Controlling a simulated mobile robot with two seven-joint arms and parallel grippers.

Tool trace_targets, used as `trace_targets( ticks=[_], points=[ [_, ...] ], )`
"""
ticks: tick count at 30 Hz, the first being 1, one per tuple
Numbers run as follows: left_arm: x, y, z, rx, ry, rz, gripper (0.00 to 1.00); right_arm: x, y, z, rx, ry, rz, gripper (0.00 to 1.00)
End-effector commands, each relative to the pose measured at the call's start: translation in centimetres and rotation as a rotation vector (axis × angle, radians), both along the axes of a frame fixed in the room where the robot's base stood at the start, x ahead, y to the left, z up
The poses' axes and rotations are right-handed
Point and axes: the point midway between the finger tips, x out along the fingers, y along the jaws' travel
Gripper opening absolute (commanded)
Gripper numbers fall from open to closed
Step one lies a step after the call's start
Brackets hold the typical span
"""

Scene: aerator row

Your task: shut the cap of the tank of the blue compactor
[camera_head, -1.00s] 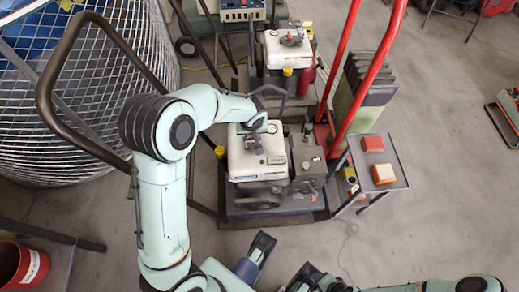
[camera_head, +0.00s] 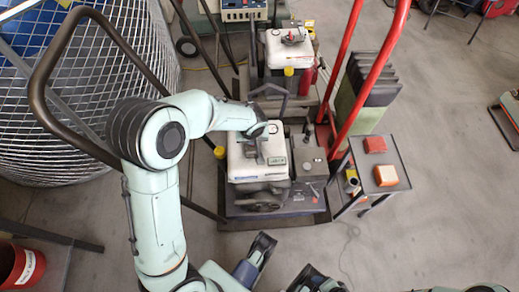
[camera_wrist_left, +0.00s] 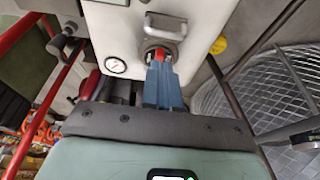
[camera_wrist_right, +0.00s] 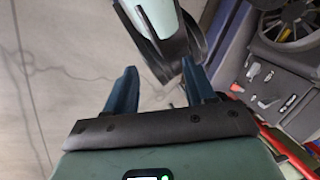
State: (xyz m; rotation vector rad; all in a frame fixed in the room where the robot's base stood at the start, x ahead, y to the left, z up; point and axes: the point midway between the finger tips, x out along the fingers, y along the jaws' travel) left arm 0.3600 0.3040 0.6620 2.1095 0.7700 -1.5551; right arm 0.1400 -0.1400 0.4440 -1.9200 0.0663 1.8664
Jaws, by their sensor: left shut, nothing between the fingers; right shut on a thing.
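The near compactor has a white tank (camera_head: 240,165) on a dark blue-grey base (camera_head: 315,212); I take it for the blue one. My left gripper (camera_head: 258,143) is over the tank's top. In the left wrist view its blue fingers (camera_wrist_left: 160,62) are together at the tank's filler, with a small red part at their tips. A grey loop handle (camera_wrist_left: 165,24) shows just beyond the tips. The fingers hide most of the cap, so its position cannot be told. My right gripper (camera_wrist_right: 160,80) is away from the tank, its fingers apart with nothing visible between them.
A second machine with a white tank (camera_head: 288,52) stands behind. A red handle frame (camera_head: 367,75) rises at the right, near a small table (camera_head: 399,168) with two red-orange boxes. A wire mesh basket (camera_head: 85,130) stands at the left.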

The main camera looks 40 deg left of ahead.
Motion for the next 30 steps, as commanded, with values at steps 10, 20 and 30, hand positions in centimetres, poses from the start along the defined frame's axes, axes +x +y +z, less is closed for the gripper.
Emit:
trace_targets(
  ticks=[10,20,30],
  points=[
    [0.1,0.0,-0.4,0.0,0.001,0.0,0.0,-0.6,0.0,-3.5,-0.012,0.048,-0.03,0.45],
    [0.1,0.0,2.8,0.0,-0.001,-0.001,0.0,-0.5,0.0,-1.0,-0.012,0.039,-0.028,0.45],
    [0.1,0.0,6.6,0.0,-0.001,-0.001,0.0,-0.4,0.1,1.9,-0.007,0.027,-0.021,0.45]
  ],
)
